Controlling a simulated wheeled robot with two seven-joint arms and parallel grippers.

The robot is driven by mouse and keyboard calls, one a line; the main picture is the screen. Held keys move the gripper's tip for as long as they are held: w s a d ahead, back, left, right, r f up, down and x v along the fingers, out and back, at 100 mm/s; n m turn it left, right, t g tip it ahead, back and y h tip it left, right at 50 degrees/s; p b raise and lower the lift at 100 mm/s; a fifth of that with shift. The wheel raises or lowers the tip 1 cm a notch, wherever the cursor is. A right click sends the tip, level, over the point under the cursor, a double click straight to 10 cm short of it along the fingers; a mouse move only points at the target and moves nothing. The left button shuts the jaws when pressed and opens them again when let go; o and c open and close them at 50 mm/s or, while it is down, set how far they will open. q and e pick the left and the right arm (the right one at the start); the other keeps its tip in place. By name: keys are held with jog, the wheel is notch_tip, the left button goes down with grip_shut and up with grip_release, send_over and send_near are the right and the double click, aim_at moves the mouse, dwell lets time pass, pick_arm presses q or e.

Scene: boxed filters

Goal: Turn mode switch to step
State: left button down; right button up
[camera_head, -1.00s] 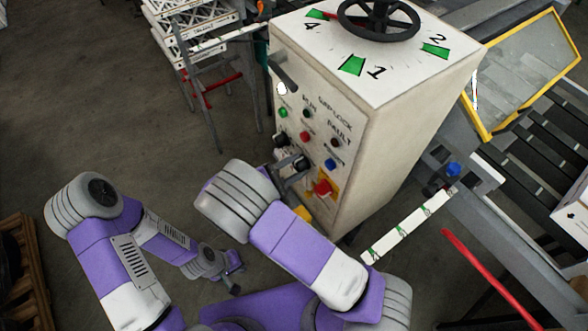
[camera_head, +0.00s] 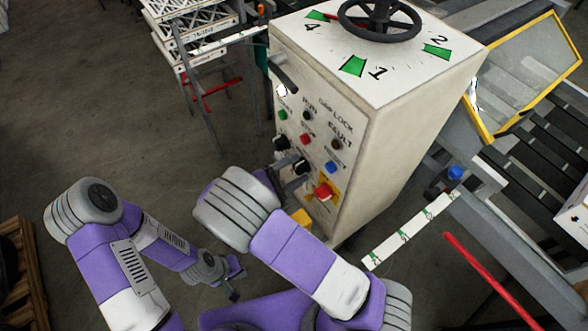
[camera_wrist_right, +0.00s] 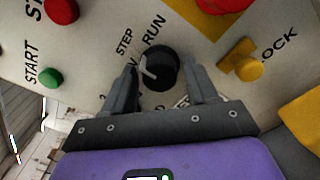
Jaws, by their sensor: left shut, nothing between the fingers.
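The mode switch (camera_wrist_right: 160,68) is a round black knob with a pale pointer mark, between the STEP and RUN labels in the right wrist view. The mark slants to the upper left, on the STEP side. My right gripper (camera_wrist_right: 166,80) is open, one finger on each side of the knob, the left finger very near it; contact is unclear. In the head view the right gripper (camera_head: 290,158) is at the control cabinet's (camera_head: 410,130) front panel, small and hard to separate from the knobs. My left gripper (camera_head: 235,287) is shut and empty, low and away from the cabinet.
A green START button (camera_wrist_right: 50,78), a red button (camera_wrist_right: 61,10) and a yellow lock fitting (camera_wrist_right: 242,64) surround the knob. A red stop button (camera_head: 323,191) sits on a yellow plate. A handwheel (camera_head: 378,18) tops the cabinet. A conveyor lies right; open floor lies left.

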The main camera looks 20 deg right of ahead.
jog(key=shift+o, duration=0.4)
jog(key=shift+a, duration=0.1)
jog(key=v, duration=0.7)
jog(key=shift+a, duration=0.2)
jog(key=shift+s, duration=0.1)
